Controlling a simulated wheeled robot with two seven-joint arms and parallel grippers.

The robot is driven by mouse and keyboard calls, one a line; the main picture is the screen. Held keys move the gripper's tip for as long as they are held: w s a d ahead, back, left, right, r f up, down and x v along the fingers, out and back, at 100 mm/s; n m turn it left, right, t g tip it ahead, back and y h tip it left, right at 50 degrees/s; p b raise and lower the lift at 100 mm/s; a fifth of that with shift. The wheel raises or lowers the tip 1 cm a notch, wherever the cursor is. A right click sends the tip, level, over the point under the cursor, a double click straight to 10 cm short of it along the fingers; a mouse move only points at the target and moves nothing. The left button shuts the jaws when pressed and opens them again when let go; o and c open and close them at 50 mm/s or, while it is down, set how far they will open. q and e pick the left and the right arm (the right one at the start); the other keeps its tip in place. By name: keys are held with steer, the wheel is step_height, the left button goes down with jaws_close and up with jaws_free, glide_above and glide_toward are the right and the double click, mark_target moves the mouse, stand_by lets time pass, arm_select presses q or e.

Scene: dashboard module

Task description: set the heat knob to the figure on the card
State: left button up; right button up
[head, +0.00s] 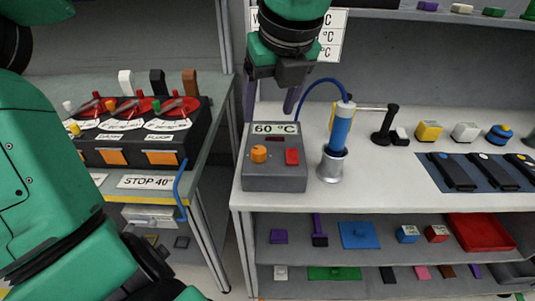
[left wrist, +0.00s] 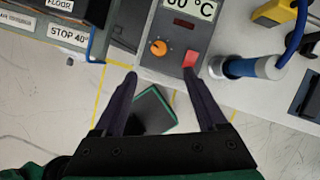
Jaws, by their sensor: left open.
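The grey heater box (head: 275,180) stands at the left front of the white bench, with a "60 °C" card (head: 276,129) along its top. The orange heat knob (head: 259,154) is on its left; it also shows in the left wrist view (left wrist: 159,47). I cannot read the knob's setting. A red button (head: 292,157) sits right of the knob. My left gripper (head: 270,113) is open and empty, above and behind the box in the head view. In the left wrist view its fingertips (left wrist: 160,73) are spread, the knob lying beyond them. My right gripper is not in view.
A blue-handled tool (head: 341,126) stands in a metal cup (head: 331,166) close right of the box, with a blue cable behind. A wall sheet (head: 332,36) is partly hidden by my gripper. A black panel (head: 130,140) with red dials stands on the left bench.

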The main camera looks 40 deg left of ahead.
mark_target(259, 150)
arm_select(q)
steer(key=x, duration=1.4)
steer(key=shift+s+f+p, duration=0.15)
steer(key=shift+s+p, duration=0.05)
steer(key=shift+p, duration=0.1)
jaws_close()
